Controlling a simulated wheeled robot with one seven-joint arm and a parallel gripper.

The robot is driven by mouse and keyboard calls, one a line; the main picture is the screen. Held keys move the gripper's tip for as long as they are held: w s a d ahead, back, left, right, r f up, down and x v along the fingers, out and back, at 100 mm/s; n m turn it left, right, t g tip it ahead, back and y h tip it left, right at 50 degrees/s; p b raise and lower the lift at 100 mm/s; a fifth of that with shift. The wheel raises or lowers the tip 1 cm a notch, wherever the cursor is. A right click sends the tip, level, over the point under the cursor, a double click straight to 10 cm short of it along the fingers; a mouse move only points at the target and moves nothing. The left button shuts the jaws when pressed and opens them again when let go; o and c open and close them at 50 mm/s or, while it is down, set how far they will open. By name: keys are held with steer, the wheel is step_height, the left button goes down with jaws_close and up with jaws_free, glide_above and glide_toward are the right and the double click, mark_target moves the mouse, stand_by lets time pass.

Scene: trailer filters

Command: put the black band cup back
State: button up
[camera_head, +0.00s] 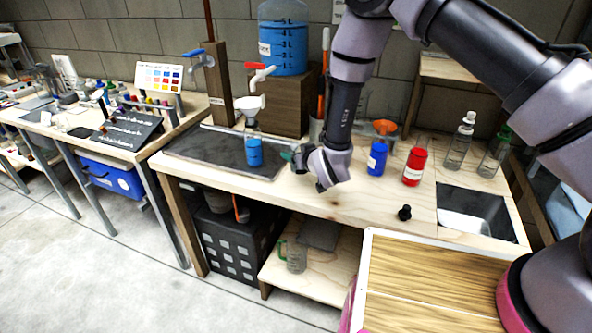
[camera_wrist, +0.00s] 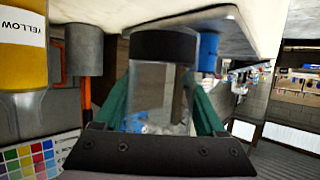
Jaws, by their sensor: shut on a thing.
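The black band cup (camera_wrist: 163,85) is a clear cup with a wide black band at one end. In the wrist view it stands between the green fingers of my gripper (camera_wrist: 160,110), which is shut on it. That view looks upside down, with the pale bench surface at the top and the band end near it; I cannot tell whether they touch. The cup looks empty. In the head view my gripper (camera_head: 293,156) is low over the bench, its fingers pointing left; the held cup cannot be made out there.
Blue (camera_head: 377,158) and red (camera_head: 414,166) containers stand to the right. A small black piece (camera_head: 404,212) lies near the front edge. Bare bench lies between.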

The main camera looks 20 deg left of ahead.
steer(key=shift+f, duration=2.6)
steer(key=shift+f, duration=0.15)
